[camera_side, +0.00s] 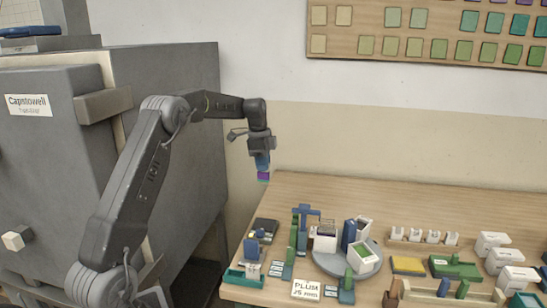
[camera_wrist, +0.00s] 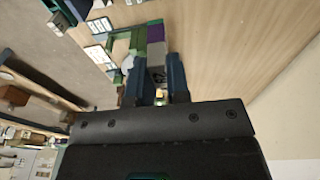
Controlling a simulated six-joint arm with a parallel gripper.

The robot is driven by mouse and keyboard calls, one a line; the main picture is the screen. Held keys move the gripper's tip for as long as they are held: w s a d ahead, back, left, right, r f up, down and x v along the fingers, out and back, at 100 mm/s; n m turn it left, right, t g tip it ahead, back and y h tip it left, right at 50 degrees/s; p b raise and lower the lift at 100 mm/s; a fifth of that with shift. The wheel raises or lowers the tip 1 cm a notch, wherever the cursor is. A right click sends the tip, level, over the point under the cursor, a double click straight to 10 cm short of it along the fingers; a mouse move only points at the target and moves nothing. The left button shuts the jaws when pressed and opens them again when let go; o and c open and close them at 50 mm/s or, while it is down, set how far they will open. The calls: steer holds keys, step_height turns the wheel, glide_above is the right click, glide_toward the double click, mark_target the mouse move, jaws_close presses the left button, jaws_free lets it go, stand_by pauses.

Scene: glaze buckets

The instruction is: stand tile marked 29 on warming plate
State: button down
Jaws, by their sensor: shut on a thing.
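My gripper (camera_side: 262,164) is high above the left end of the table in the side view, with its blue fingers pointing down. It is shut on a small tile (camera_side: 263,177) with a purple lower part. In the wrist view the tile (camera_wrist: 156,52) shows grey between the two dark blue fingers (camera_wrist: 158,78), with purple at its far end. Its number cannot be read. The tile is clear of the table. A dark flat slab (camera_side: 266,225) lies at the table's left back; I cannot tell whether it is the warming plate.
A round grey turntable (camera_side: 324,262) holds white buckets and a blue tile. Left of it stand a blue and green rack (camera_side: 306,212) and a teal tray (camera_side: 234,276). A PLUM label card (camera_side: 306,289) lies in front. White boxes (camera_side: 510,279) stand right. The table's back strip is clear.

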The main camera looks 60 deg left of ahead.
step_height(320, 180, down, 16)
steer(key=shift+f, duration=0.25)
stand_by(0.7)
steer(key=shift+f, duration=0.3)
stand_by(0.7)
steer(key=c, duration=1)
jaws_free()
steer(key=shift+r, duration=0.1)
step_height(320, 180, up, 7)
steer(key=shift+f, duration=0.1)
